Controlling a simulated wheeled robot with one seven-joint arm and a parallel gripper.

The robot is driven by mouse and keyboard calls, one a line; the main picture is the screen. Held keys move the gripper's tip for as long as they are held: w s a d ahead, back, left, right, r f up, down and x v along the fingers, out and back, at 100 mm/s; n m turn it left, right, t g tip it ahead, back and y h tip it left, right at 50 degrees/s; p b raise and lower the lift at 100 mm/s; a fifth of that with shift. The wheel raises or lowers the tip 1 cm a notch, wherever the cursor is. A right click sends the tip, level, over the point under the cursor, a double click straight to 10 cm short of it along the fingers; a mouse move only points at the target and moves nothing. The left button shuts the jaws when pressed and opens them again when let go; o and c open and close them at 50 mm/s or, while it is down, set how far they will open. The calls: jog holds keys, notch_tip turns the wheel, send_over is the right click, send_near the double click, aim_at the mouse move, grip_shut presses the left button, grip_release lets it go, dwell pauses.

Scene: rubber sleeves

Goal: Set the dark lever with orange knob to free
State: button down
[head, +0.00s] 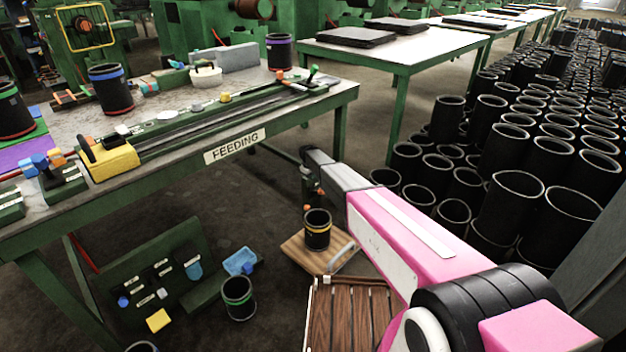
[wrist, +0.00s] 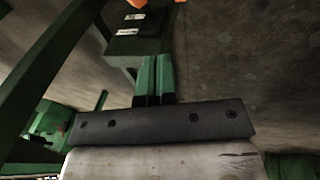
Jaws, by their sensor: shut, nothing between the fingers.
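In the wrist view an orange piece (wrist: 137,3) shows at the top edge, cut off by the frame. It lies just beyond a dark part with white labels on a green mount (wrist: 125,45). It may be the orange knob, but the lever's shape and setting cannot be made out. My gripper (wrist: 154,82) is shut and empty, its two green fingers side by side, below the mount in the picture and apparently apart from the orange piece. In the head view my gripper (head: 312,185) hangs beyond the table's right end, with small orange spots near it.
The green FEEDING table (head: 180,165) stands to the left, with a yellow block (head: 108,158) and a long rail on it. A yellow-banded sleeve (head: 317,229) stands on a wooden board below my gripper. Many black sleeves (head: 515,195) fill the floor at right.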

send_over(318, 192)
jog(key=s+a, duration=0.2)
jog(key=a, duration=0.1)
notch_tip(318, 192, down, 9)
jog(key=shift+w+d+f, duration=0.25)
jog(key=shift+d+f, duration=0.25)
jog(key=shift+d, duration=0.25)
jog(key=shift+w+d+f, duration=0.2)
jog(key=shift+d+f, duration=0.3)
jog(key=shift+d, duration=0.2)
jog(key=shift+s+d, duration=0.1)
